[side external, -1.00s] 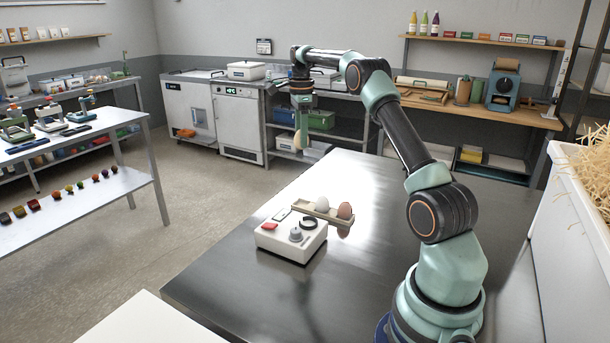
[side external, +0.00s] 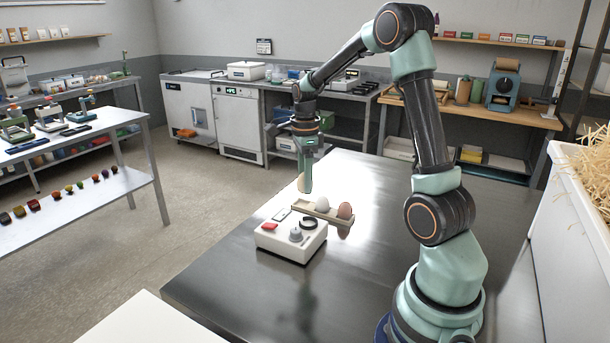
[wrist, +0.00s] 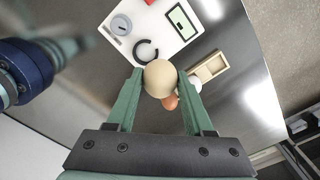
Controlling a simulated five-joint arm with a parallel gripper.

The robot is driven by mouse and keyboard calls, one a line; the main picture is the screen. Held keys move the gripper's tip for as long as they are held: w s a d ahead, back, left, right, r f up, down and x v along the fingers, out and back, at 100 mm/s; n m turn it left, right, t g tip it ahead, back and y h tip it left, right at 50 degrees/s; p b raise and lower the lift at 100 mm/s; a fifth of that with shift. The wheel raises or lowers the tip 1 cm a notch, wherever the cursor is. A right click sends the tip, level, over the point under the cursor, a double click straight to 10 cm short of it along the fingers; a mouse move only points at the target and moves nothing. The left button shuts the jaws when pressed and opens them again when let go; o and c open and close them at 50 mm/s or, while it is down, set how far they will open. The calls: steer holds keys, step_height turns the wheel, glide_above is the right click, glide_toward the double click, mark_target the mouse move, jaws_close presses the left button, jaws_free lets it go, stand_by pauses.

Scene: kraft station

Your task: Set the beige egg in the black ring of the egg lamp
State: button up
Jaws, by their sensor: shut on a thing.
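My gripper (side external: 305,188) is shut on the beige egg (side external: 300,184), held in the air above the steel table. In the side view a finger hides most of this egg. In the wrist view the beige egg (wrist: 159,77) sits between the two green fingertips of my gripper (wrist: 159,80). The egg lamp (side external: 282,244) is a white box on the table, nearer the side camera than the gripper. Its black ring (side external: 308,217) is on top and looks empty. In the wrist view the black ring (wrist: 135,53) lies just above the held egg, on the lamp (wrist: 165,48).
The lamp carries a grey knob (side external: 295,235) and a red button (side external: 269,226). The table's front part (side external: 240,290) is clear.

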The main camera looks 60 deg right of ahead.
steer(key=shift+s+a+f, duration=0.7)
steer(key=shift+s+a, duration=0.25)
steer(key=shift+s, duration=0.05)
glide_above(308, 225)
steer(key=shift+d+f, duration=0.1)
steer(key=shift+f, duration=2.6)
steer(key=shift+f, duration=0.7)
steer(key=o, duration=1.1)
steer(key=shift+c, duration=0.2)
steer(key=shift+r, duration=0.1)
step_height(308, 225, up, 8)
